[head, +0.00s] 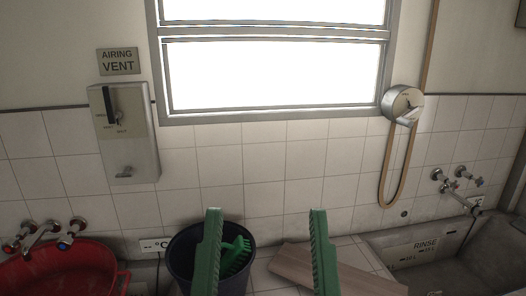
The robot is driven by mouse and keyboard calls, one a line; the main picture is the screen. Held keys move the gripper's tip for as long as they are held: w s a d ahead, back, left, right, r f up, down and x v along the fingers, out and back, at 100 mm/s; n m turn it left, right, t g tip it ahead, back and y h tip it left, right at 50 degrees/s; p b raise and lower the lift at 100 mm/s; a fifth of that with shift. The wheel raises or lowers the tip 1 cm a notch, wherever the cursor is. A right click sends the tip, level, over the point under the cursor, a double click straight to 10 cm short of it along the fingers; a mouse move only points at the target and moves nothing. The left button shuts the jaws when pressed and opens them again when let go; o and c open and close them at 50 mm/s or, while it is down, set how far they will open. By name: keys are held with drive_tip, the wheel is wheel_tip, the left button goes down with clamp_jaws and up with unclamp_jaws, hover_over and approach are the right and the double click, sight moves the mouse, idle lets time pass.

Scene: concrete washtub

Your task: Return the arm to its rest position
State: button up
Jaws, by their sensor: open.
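My gripper (266,252) shows at the bottom middle of the head view as two green, ridged fingers. They stand wide apart, so it is open, with nothing held between them. The left finger overlaps the dark bucket (183,260) in the picture, and the right finger overlaps a wooden board (295,267). I cannot tell the exact distance from the fingers to either. The rest of my arm is out of view.
A green brush (238,250) is in the bucket. A red basin (60,276) sits below taps (45,232) at left. A concrete rinse tub (440,262) is at right. A grey vent box (124,133), a window (275,75) and a hose reel (403,103) are on the wall.

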wheel_tip(320, 180, up, 36)
drive_tip(key=p, duration=3.1)
drive_tip(key=shift+w+a+r+y, duration=0.15)
drive_tip(key=shift+w+a+y, duration=0.1)
drive_tip(key=shift+y, duration=0.15)
